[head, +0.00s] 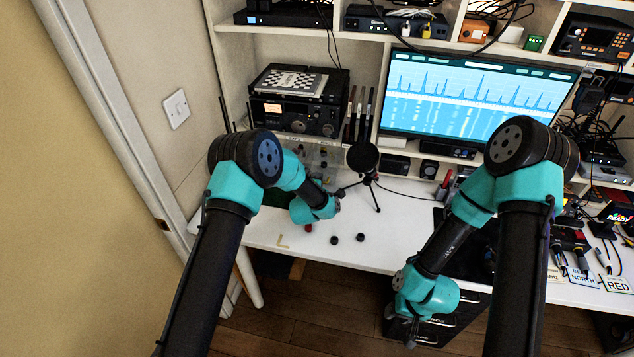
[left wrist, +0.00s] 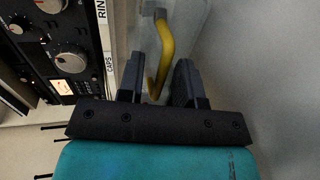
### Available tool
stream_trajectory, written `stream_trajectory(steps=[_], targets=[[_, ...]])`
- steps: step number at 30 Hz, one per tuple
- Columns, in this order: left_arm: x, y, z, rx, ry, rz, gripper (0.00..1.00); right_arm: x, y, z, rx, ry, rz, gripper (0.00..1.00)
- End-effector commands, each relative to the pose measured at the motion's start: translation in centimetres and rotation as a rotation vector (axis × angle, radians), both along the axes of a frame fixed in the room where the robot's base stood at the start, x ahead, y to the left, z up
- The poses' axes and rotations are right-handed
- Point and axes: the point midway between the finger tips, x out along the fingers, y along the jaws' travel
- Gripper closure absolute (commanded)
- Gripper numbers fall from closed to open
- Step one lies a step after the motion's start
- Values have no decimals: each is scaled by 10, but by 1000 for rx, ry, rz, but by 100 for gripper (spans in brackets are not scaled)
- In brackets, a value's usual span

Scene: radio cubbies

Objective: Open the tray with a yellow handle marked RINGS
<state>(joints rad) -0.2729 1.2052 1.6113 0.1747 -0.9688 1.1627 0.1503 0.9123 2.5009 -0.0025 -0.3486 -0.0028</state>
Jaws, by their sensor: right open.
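In the left wrist view, a yellow handle (left wrist: 166,50) stands out from a clear tray (left wrist: 190,20). A white strip to its left bears a label cut off after "RIN" (left wrist: 101,10) and a label "CAPS" (left wrist: 110,64). My left gripper (left wrist: 160,75) is open, its fingers on either side of the handle with a gap between them. In the head view the left fingers are hidden by my own arm, near the clear trays (head: 326,156) under the radio. My right gripper (head: 412,336) is open and empty, low in front of the desk's edge.
A microphone on a tripod (head: 364,160) stands just right of my left wrist. Black knobs (head: 334,240) lie on the white desk (head: 290,238). A radio (head: 294,115) sits above the trays. A black drawer unit (head: 445,328) is behind my right gripper.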

Motion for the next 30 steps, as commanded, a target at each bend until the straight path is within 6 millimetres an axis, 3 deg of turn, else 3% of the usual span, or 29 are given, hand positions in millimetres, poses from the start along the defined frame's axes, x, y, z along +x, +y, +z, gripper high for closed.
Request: stream_trajectory(steps=[7, 13, 30], targets=[[-3, 0, 1, 0, 0, -1, 68, 0, 0, 0, 0, 0, 0, 57], [-19, 4, 5, 0, 0, -1, 68, 0, 0, 0, 0, 0, 0, 57], [-109, 23, 25, 0, 2, -2, 68, 0, 0, 0, 0, 0, 0, 57]])
